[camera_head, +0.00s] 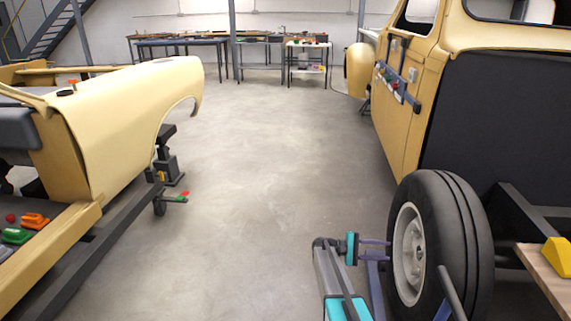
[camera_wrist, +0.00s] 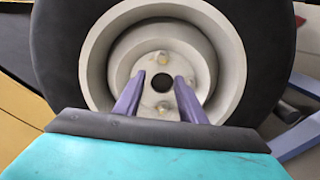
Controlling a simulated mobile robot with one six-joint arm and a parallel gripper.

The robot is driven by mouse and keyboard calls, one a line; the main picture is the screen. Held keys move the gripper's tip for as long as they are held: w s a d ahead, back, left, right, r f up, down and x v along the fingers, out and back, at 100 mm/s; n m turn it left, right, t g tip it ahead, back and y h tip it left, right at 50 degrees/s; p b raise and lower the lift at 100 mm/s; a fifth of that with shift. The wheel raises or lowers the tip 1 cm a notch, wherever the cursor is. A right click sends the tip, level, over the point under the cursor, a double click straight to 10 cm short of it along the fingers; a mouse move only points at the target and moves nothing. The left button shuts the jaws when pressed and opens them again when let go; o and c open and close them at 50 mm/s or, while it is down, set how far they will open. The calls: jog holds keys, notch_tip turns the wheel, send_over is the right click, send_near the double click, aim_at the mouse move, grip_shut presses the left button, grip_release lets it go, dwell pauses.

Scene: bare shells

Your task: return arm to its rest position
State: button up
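My arm shows at the bottom of the head view, with a grey link and teal parts. My gripper (camera_head: 386,248) has purple fingers that point right, towards the wheel (camera_head: 408,255) of the car shell on the right. In the wrist view, the two fingers of my gripper (camera_wrist: 160,80) are apart, with nothing held between them. The wheel's pale rim (camera_wrist: 97,65) and hub, with a dark centre hole, lie straight ahead of the fingertips. I cannot tell how small the gap to the wheel is.
The black tyre (camera_head: 470,240) stands close right of my arm. A wooden board (camera_head: 545,275) bears a yellow block (camera_head: 558,256). A cream car shell (camera_head: 125,110) on a dark frame stands left. The concrete floor (camera_head: 260,160) between is mostly clear. Workbenches (camera_head: 180,42) line the back wall.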

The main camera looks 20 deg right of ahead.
jog(key=s+a+f+n+y+p, duration=0.1)
jog(key=s+a+f+y+p, duration=0.4)
jog(key=s+a, duration=0.9)
jog(key=s+a+f+n+y+p, duration=0.1)
jog(key=s+a+f+y+p, duration=0.35)
jog(key=s+a, duration=1)
jog(key=s+a+f+m+t+y+p, duration=0.1)
jog(key=s+a+f+m+y, duration=0.1)
jog(key=s+a+m+y, duration=0.2)
jog(key=s+a+y, duration=0.3)
jog(key=s+a, duration=0.4)
jog(key=a, duration=0.3)
jog(key=shift+s+a+f, duration=0.25)
jog(key=shift+s+a, duration=0.1)
jog(key=shift+s, duration=0.05)
